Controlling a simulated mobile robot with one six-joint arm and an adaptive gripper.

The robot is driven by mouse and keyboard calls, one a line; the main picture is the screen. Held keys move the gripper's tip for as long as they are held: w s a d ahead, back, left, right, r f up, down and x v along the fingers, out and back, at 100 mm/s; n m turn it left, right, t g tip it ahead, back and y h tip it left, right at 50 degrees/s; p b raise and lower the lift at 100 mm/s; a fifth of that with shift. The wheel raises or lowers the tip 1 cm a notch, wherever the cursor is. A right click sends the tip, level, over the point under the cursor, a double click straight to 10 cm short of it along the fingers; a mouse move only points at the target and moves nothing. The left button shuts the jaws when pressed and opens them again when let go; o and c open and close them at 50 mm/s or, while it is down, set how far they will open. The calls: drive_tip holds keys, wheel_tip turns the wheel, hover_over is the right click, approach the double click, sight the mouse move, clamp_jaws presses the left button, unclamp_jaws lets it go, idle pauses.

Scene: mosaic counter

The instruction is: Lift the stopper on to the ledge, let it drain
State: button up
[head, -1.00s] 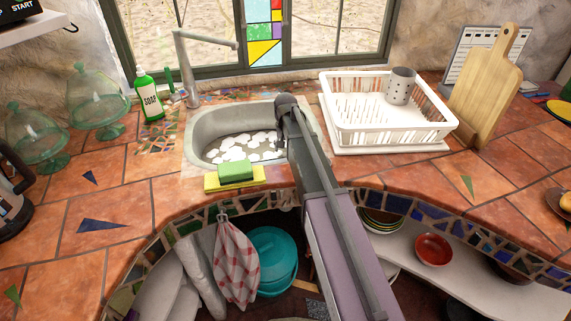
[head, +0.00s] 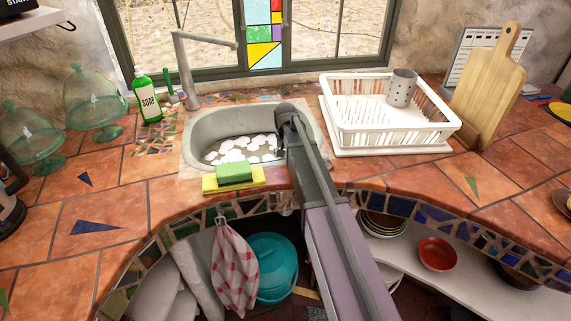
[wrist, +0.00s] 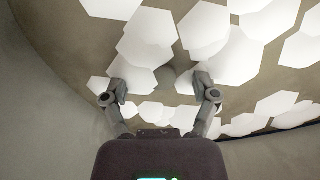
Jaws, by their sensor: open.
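The grey sink basin (head: 205,125) holds murky water with white foam patches (head: 235,152). My gripper (wrist: 161,85) is open inside the basin, with its two fingers apart above the foam in the wrist view. A faint grey rounded shape (wrist: 167,77) lies between and just beyond the fingertips. I cannot tell if it is the stopper, as foam and murky water cover that area. In the head view my arm hides the gripper. The sink's flat rim and tiled ledge (head: 270,97) run along the back, below the window.
A green sponge (head: 234,173) sits on a yellow sponge (head: 212,185) at the front edge. A tap (head: 188,75) and soap bottle (head: 148,97) stand at the left. A white dish rack (head: 345,130) with a grey cup (head: 402,88) stands right.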

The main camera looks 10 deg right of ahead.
clamp_jaws()
drive_tip(key=shift+r, duration=0.15)
wheel_tip(320, 180, up, 10)
drive_tip(key=p, duration=1)
idle(0.8)
